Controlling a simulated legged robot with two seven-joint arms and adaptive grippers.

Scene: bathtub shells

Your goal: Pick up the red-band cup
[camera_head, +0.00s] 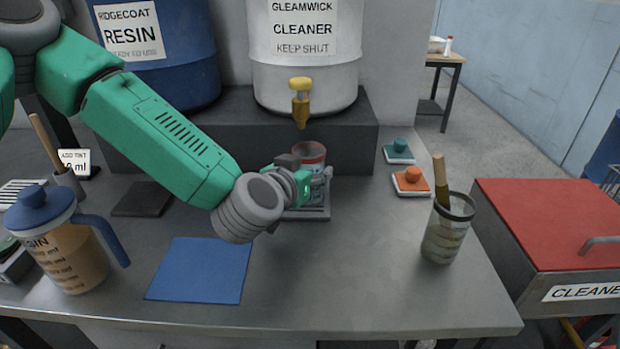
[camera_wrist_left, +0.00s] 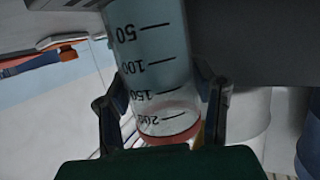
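The red-band cup (camera_head: 311,152) is clear, with a red band at its rim. It stands upright on a small grey tray (camera_head: 308,213) below the yellow tap (camera_head: 301,100). In the left wrist view the cup (camera_wrist_left: 155,65) shows dark marks from 50 to 200. My left gripper (camera_head: 318,182) is at the cup from the front left, one finger on each side. In the left wrist view the fingers (camera_wrist_left: 160,70) lie very close to the cup's sides; I cannot tell if they press on it. My right gripper is not in view.
A white cleaner drum (camera_head: 305,75) and blue resin drum (camera_head: 170,70) stand behind on a dark step (camera_head: 230,130). A resin jug (camera_head: 65,250) and blue mat (camera_head: 200,270) are at left. A brush cup (camera_head: 445,235) and red-lidded bin (camera_head: 550,220) are at right.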

